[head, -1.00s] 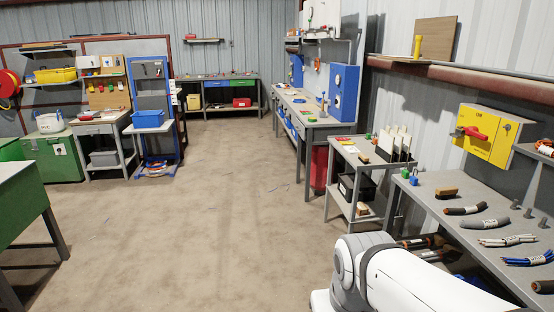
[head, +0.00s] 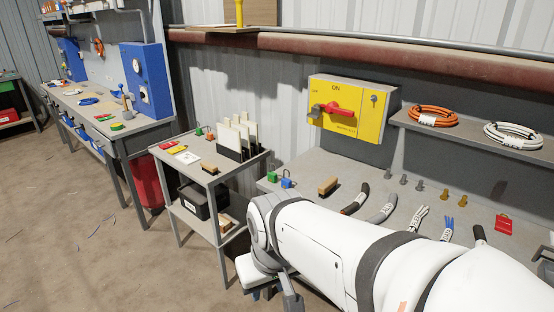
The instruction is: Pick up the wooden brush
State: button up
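A small brush-like block with a tan wooden top and dark underside (head: 328,186) lies on the grey bench at the right, near its back left part. A similar, smaller brown block (head: 210,169) lies on the top of the grey cart. I cannot tell for certain which is the wooden brush. My white arm reaches in from the lower right, in front of the bench. Grey parts at its end, perhaps my gripper (head: 276,291), show at the bottom edge, below and in front of both blocks. Its fingers are not clear, and no held object shows.
Green and blue padlocks (head: 279,179) stand left of the bench block; cable pieces (head: 381,208) lie to its right. A yellow switch box (head: 347,110) hangs behind. The cart (head: 184,154) holds upright panels (head: 240,135) and a black bin (head: 196,201).

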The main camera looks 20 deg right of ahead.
aim_at(325, 188)
jog(key=z, duration=0.7)
jog(key=i, duration=1.1)
jog(key=z, duration=1.05)
jog(key=i, duration=0.35)
jog(key=z, duration=0.1)
jog(key=k, duration=0.75)
jog(key=z, duration=0.2)
jog(key=i, duration=0.75)
jog(key=u, duration=0.05)
